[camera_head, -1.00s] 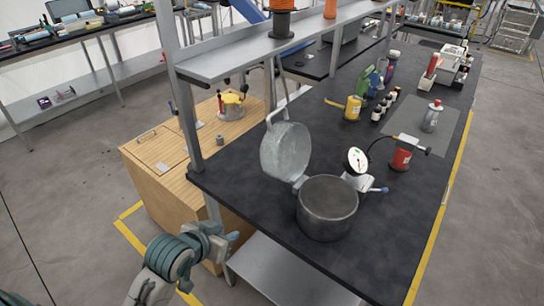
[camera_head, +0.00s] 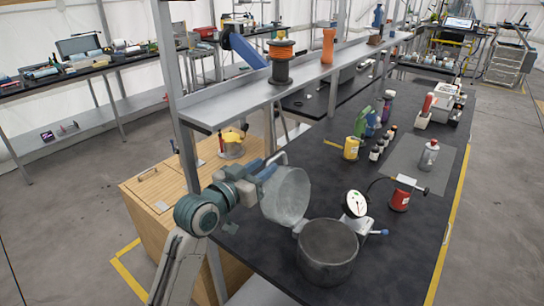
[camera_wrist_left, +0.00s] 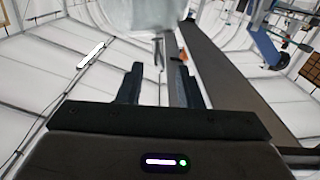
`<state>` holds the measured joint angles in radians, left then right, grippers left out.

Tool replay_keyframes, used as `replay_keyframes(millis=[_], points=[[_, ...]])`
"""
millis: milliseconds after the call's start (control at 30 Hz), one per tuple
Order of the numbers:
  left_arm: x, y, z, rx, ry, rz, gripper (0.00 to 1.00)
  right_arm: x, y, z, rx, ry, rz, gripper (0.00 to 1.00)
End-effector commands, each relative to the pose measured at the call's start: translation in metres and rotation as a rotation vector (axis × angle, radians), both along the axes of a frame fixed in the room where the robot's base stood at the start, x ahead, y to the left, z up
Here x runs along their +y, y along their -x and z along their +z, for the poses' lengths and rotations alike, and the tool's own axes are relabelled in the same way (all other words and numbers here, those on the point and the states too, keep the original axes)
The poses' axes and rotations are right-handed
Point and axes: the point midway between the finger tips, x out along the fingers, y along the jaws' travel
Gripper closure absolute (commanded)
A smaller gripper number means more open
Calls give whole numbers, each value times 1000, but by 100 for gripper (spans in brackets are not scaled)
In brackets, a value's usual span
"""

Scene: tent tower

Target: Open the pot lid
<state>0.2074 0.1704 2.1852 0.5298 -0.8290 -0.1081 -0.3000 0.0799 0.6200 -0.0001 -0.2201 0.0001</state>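The grey metal pot (camera_head: 328,252) stands on the black bench top. Its lid (camera_head: 287,197) stands raised and tilted back at the pot's left side, joined near the rim, so the pot's mouth is uncovered. The bar handle (camera_head: 281,156) shows at the lid's top edge. My left gripper (camera_head: 268,169) is beside the lid's upper left edge, close to the handle; contact cannot be told. In the left wrist view its two fingers (camera_wrist_left: 160,72) are apart with nothing between them, and a pale blurred part of the lid (camera_wrist_left: 155,12) shows beyond. My right gripper is not in view.
A gauge (camera_head: 355,203) and a red canister (camera_head: 400,199) stand right of the pot. A metal shelf (camera_head: 225,104) with an orange spool (camera_head: 281,60) runs above the bench's left side. Bottles (camera_head: 352,148) stand farther back.

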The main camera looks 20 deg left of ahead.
Motion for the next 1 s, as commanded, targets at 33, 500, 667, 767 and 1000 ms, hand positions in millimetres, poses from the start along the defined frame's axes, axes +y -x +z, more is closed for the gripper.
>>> replay_keyframes(millis=[33, 500, 667, 767, 1000], points=[[-4, -10, 3, 3, 4, 0, 67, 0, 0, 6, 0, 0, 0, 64], [-16, -41, -1, 2, -2, 0, 67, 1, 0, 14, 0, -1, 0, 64], [-15, -41, -1, 2, -2, 0, 71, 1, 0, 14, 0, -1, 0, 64], [-15, -41, -1, 2, -2, 0, 91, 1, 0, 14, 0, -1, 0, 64], [-15, -41, -1, 1, -3, 0, 100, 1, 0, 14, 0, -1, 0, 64]])
